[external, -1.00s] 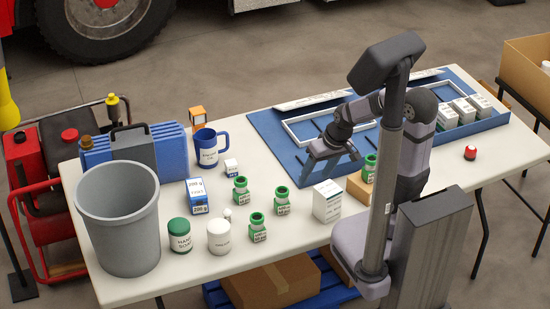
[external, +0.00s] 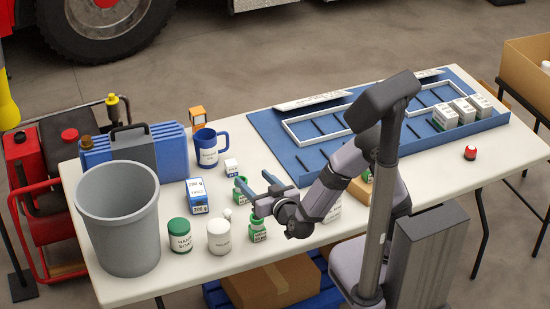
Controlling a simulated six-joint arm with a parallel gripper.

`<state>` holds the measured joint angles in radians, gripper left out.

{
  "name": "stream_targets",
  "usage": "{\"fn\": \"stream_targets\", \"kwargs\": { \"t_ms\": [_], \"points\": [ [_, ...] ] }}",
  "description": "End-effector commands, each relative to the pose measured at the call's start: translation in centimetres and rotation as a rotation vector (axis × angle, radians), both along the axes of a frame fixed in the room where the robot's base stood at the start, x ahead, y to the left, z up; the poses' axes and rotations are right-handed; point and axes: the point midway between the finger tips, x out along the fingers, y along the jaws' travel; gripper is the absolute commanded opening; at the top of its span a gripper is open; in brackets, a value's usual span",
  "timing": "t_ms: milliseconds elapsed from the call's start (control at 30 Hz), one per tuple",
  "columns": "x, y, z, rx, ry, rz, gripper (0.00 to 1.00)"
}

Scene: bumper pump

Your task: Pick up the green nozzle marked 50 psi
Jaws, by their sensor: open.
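Several green nozzles with white labels are on the white table; I cannot read their psi marks. One nozzle (external: 238,196) stands beside my gripper, partly covered by a finger. Another nozzle (external: 258,232) stands nearer the table's front edge, just below the gripper body. A third, seen earlier between these and the white carton, is now hidden behind my gripper and wrist. A nozzle by a small cardboard box is mostly hidden by my arm. My gripper (external: 254,179) is open and empty, its fingers pointing to the back left above the table.
Near the nozzles stand a blue-white box (external: 196,197), a green-lidded jar (external: 180,236), a white jar (external: 219,237), a grey bin (external: 118,225) and a blue mug (external: 207,150). A blue tray (external: 280,145) with white cartons (external: 464,110) lies to the right.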

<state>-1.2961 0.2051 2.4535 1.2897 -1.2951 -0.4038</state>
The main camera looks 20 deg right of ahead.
Motion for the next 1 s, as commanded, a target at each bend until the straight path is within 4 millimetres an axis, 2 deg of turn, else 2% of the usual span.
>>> {"fn": "stream_targets", "kwargs": {
  "t_ms": [167,467,800,1000],
  "points": [
    [-2.9,-0.9,0.5,-0.060,-0.125,-0.068,0.58],
    [-2.6,-1.1,-5.8,-0.068,-0.121,-0.071,0.58],
    [-2.6,-1.1,-14.6,-0.062,-0.121,-0.070,0.58],
    [-2.6,-1.1,-17.6,-0.057,-0.121,-0.071,0.58]
  ]
}}
